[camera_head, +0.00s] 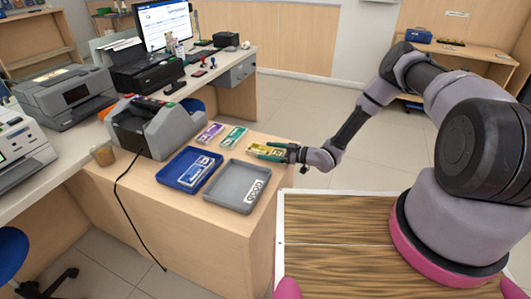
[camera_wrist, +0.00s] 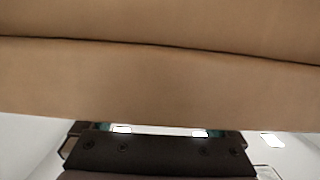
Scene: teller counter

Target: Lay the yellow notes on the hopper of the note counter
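The yellow notes (camera_head: 267,151) lie at the counter's right edge in the head view. My gripper (camera_head: 272,151) reaches in from the right, its green fingers apart on the two sides of the yellow notes. Whether the fingers press on the notes or only stand around them, I cannot tell. In the wrist view the gripper's dark base and finger parts show at the bottom, and the notes are hidden. The note counter (camera_head: 160,128), a grey and black machine, stands on the counter to the left, apart from the notes. Its hopper is hard to make out.
Purple notes (camera_head: 210,133) and green notes (camera_head: 233,137) lie between the machine and my gripper. A cup (camera_head: 103,153) stands left of the machine. A cable hangs down the front.

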